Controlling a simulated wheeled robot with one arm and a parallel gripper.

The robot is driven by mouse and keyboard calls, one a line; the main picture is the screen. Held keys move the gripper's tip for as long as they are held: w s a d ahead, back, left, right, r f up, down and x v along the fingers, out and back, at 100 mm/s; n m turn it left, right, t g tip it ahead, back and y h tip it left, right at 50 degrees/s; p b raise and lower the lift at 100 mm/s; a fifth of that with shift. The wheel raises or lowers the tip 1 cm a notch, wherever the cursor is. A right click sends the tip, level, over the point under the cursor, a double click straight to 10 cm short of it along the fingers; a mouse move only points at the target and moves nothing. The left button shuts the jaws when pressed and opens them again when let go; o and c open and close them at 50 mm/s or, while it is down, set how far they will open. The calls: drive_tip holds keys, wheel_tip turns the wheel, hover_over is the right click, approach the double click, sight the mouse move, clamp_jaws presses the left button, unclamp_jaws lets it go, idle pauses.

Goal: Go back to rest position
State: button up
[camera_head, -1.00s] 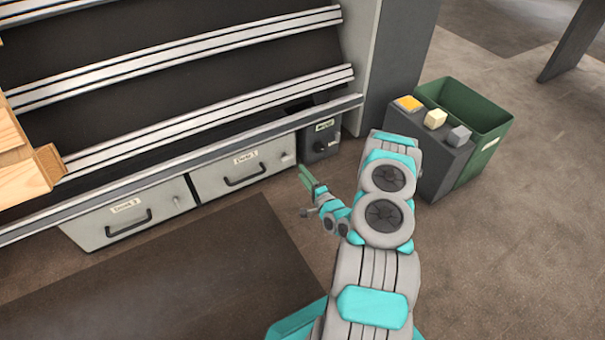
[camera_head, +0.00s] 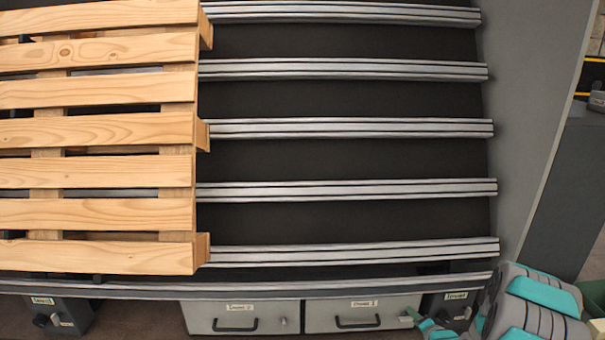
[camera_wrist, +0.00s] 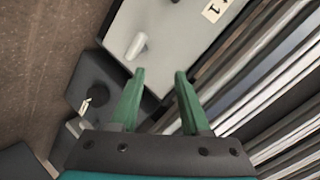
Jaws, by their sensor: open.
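My gripper (camera_wrist: 160,82) has its two green fingers apart with nothing between them in the wrist view. Beyond them are a light grey drawer front with a labelled tag and a pale peg (camera_wrist: 136,46), and a dark box with a round knob (camera_wrist: 99,92). In the head view my gripper (camera_head: 411,316) is small at the lower right, in front of the right drawer (camera_head: 385,306). Its fingers are too small there to judge contact. My arm fills the lower right corner, partly cut off by the frame.
A wooden pallet (camera_head: 110,130) lies on the left of the metal rails (camera_head: 350,128); the right part of the rails is bare. The left drawer (camera_head: 205,315) and two dark knobbed boxes, left (camera_head: 75,308) and right (camera_head: 437,302), sit below. A grey panel (camera_head: 515,110) stands at right.

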drive_tip(key=s+a+r+n+g+h+p, duration=0.1)
drive_tip(key=s+a+r+n+g, duration=0.1)
drive_tip(key=s+r, duration=0.35)
drive_tip(key=s+a+r+n+g+h+p, duration=0.1)
drive_tip(key=s+a+r+n+g+p, duration=0.15)
drive_tip(key=r, duration=0.55)
drive_tip(key=s+a+r+n+g+p, duration=0.1)
drive_tip(key=s+r+g, duration=0.25)
drive_tip(key=r, duration=0.35)
drive_tip(key=s+a+r+n+g+p, duration=0.1)
drive_tip(key=s+a+r, duration=0.4)
drive_tip(key=s, duration=0.7)
drive_tip(key=s+a+r+n+g+p, duration=0.1)
drive_tip(key=s+a+r, duration=0.4)
drive_tip(key=s, duration=0.7)
drive_tip(key=s+a+r+n+g+y+p, duration=0.1)
drive_tip(key=s+a+r+n+g+p, duration=0.1)
drive_tip(key=s+r, duration=0.5)
drive_tip(key=s+a+n+g, duration=0.1)
drive_tip(key=s+a+g, duration=0.1)
drive_tip(key=s, duration=0.3)
drive_tip(key=shift+a+r, duration=0.35)
drive_tip(key=shift+a, duration=0.15)
drive_tip(key=shift+n, duration=0.25)
